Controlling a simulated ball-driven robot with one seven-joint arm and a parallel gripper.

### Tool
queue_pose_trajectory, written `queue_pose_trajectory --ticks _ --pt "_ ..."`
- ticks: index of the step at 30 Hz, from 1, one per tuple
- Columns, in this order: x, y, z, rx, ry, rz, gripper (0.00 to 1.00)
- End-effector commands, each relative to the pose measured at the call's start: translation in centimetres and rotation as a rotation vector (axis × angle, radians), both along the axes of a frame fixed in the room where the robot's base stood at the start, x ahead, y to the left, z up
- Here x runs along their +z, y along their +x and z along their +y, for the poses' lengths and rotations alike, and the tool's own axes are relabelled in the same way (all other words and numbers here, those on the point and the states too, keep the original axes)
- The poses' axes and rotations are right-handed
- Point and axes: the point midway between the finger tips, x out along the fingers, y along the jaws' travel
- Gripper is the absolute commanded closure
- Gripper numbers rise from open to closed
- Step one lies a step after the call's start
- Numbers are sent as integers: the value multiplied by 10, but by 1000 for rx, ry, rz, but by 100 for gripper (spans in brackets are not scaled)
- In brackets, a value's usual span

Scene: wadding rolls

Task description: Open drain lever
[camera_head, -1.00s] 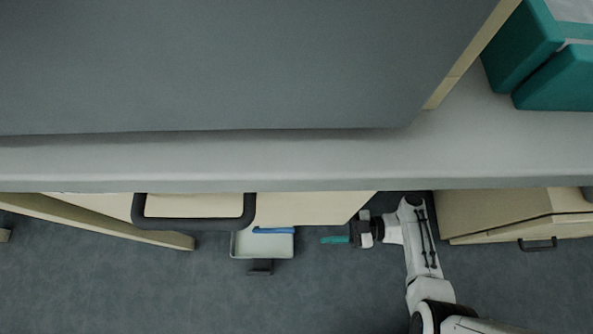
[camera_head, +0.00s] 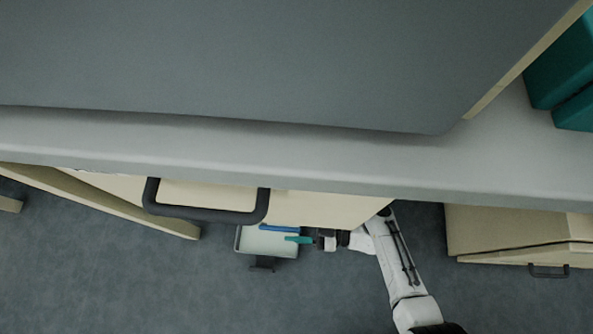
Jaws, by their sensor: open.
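A blue bar (camera_head: 279,228), which may be the drain lever, shows at the back edge of a pale tray (camera_head: 267,251), under the front of the bench. My gripper (camera_head: 298,239) comes in from the right, its teal fingers pointing left. The fingertips are over the right part of the tray in the picture, just below and to the right of the blue bar. My gripper is open, and I see nothing held in it. The gap between the fingers is too small to make out, and I cannot tell whether they touch the bar.
The grey bench edge (camera_head: 330,172) runs above my arm. A dark handle (camera_head: 207,213) juts from the cream front left of the tray. A cream cabinet (camera_head: 510,232) stands right of my arm. The grey floor (camera_head: 150,285) is clear at lower left.

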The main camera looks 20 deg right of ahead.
Motion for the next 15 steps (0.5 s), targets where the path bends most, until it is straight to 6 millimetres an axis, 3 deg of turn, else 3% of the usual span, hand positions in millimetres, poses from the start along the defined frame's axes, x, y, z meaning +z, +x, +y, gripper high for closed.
queue_pose_trajectory --ticks 5,15 --pt "0 0 0 0 0 0 60" --pt "0 0 0 0 0 0 92"
